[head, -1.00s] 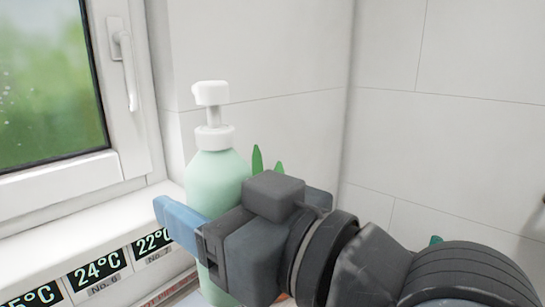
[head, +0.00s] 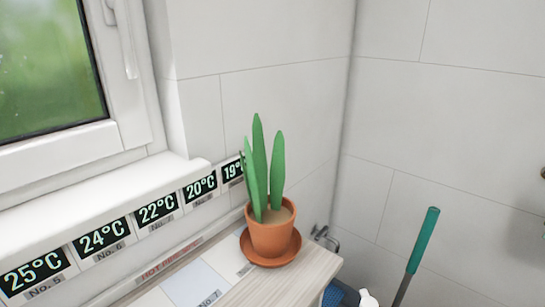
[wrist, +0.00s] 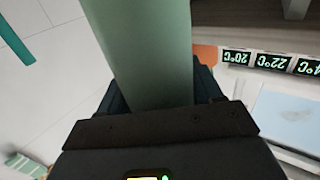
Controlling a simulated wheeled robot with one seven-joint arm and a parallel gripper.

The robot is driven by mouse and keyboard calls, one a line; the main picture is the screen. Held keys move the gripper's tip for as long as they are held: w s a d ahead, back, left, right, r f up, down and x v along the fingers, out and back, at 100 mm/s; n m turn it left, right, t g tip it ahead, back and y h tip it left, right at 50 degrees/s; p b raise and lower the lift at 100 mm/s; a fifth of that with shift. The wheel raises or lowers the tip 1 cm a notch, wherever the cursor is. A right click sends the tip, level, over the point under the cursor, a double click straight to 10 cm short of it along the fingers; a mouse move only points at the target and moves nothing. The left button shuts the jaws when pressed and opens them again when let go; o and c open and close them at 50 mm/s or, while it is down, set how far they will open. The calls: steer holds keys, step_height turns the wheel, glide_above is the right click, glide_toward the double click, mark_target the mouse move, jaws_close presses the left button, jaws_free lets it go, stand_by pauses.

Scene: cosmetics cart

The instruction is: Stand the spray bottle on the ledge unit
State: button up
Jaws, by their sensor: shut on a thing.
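The spray bottle (wrist: 150,50) shows in the wrist view as a smooth pale green body running up out of the picture; its top and base are not visible. My gripper (wrist: 158,96) is shut on the bottle, with a dark finger on each side of its body. Neither the bottle nor my gripper shows in the head view. A pale wooden ledge (head: 318,262), perhaps the ledge unit, runs below the window in the head view. A light blue patch (head: 198,284) marked "No. 7" lies on it, bare; a similar pale blue patch (wrist: 288,118) shows in the wrist view.
A potted plant (head: 271,236) stands on a terracotta saucer (head: 247,257) at the ledge's right end. Temperature labels (head: 101,238) line the wall below the white window sill (head: 95,209). A teal-handled tool (head: 424,240) stands at right.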

steer(key=d+f+m+h, duration=0.2)
steer(key=d+f+h, duration=0.2)
steer(key=f, duration=0.9)
steer(key=w+d, duration=0.1)
steer(key=d, duration=0.2)
steer(key=shift+d+m+t, duration=0.3)
steer(key=shift+d+m, duration=0.1)
steer(key=shift+a, duration=0.1)
